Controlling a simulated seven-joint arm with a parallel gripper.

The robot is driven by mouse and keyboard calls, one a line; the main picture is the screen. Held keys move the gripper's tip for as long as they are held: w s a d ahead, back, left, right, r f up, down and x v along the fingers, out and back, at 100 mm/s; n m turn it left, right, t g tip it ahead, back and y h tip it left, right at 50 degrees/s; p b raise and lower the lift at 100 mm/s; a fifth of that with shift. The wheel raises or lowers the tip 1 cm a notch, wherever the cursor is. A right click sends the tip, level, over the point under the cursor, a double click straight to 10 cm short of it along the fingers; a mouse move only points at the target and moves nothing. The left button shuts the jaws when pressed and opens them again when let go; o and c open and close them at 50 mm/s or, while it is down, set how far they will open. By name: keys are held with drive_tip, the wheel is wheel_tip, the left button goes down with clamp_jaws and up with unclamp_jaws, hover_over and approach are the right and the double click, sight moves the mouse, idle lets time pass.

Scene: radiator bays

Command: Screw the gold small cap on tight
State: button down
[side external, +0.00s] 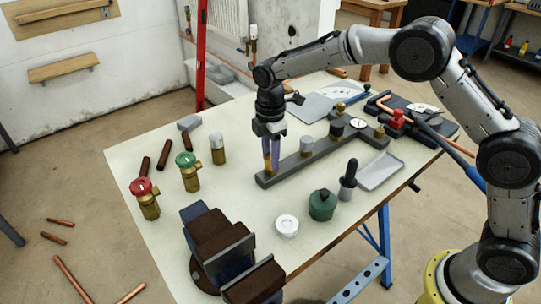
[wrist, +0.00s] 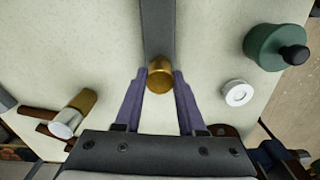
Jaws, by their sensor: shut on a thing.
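The gold small cap (wrist: 160,78) sits between my two purple fingers in the wrist view, with its round top showing. My gripper (side external: 271,154) is shut on it, pointing down over the near left end of the dark grey bar (side external: 283,170). In the side view, a narrow gold piece (side external: 267,163) shows by the fingertips at that bar end. The bar also shows in the wrist view (wrist: 158,28), running away from the cap. The fingers hide the join below the cap, so I cannot tell how far down it sits.
A silver-topped brass piece (side external: 218,149) stands left of my gripper. A vise (side external: 222,250), white ring (side external: 287,226) and green container (side external: 322,205) are nearer. Bare tabletop surrounds the bar end.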

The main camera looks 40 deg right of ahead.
drive_tip(key=m, duration=1.1)
drive_tip(key=shift+m, duration=0.4)
drive_tip(key=c, duration=0.7)
unclamp_jaws()
